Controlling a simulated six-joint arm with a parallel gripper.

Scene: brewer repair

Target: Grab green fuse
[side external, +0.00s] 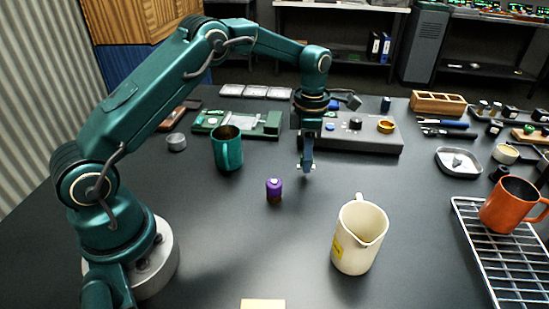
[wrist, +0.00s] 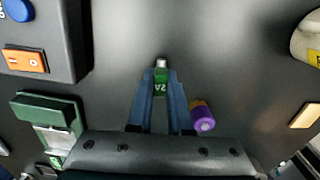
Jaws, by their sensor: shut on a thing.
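The green fuse (wrist: 160,76) shows in the wrist view between the tips of my gripper (wrist: 160,92), with a silver cap sticking out past them. My gripper is shut on it. In the side view my gripper (side external: 307,167) points straight down over the middle of the table, and the fuse is too small and covered to make out there. I cannot tell whether the fuse touches the table. A purple fuse (side external: 274,190) stands on the table to the left of my gripper; it also shows in the wrist view (wrist: 202,117), right of the fingers.
A grey control box (side external: 370,137) lies behind my gripper. A teal mug (side external: 227,150) and a green board (side external: 262,125) are on the left. A cream pitcher (side external: 360,240) stands at front right. An orange mug (side external: 508,207) sits on a wire rack (side external: 500,262). The front middle is mostly clear.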

